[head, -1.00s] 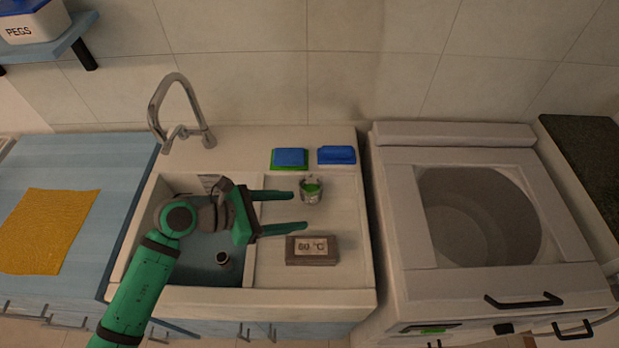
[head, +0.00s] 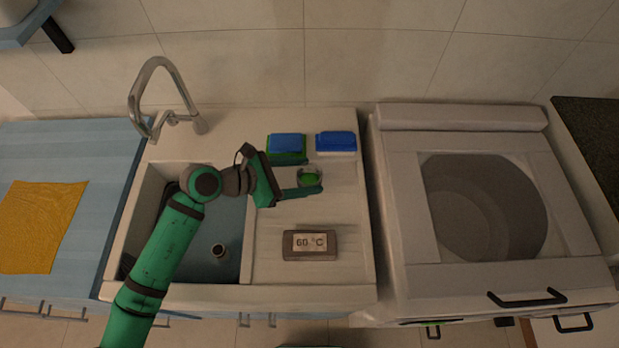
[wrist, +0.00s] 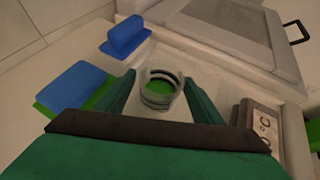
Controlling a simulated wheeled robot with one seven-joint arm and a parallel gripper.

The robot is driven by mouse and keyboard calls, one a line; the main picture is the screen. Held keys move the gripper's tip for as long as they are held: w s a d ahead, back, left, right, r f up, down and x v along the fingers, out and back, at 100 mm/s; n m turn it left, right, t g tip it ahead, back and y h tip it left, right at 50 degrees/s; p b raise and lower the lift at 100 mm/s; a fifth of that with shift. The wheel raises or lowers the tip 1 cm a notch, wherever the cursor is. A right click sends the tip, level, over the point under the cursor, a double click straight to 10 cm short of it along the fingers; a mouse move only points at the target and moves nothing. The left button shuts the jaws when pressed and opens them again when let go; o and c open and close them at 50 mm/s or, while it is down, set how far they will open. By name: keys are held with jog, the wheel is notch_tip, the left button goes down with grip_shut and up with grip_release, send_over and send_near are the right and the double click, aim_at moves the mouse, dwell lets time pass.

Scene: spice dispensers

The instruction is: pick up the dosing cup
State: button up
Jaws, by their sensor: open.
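The dosing cup (head: 310,179) is a small clear cup with green in it, standing on the drainboard to the right of the sink basin. My gripper (head: 314,176) is open, with its two green fingers reaching toward the cup from the left. In the wrist view the cup (wrist: 158,90) stands between the two fingertips (wrist: 160,92), with a gap to the finger on each side. In the head view the front finger passes just in front of the cup's lower edge.
A blue block on a green pad (head: 286,144) and another blue block (head: 336,142) lie behind the cup. A grey 60 °C display (head: 309,245) lies in front. The sink basin (head: 225,225) is left, the open-topped washer (head: 400,215) right.

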aim_at(318, 175)
jog(key=shift+x, duration=2.8)
jog(key=shift+s, duration=0.1)
jog(key=c, duration=0.8)
jog(key=shift+c, duration=0.5)
jog(key=shift+r, duration=0.15)
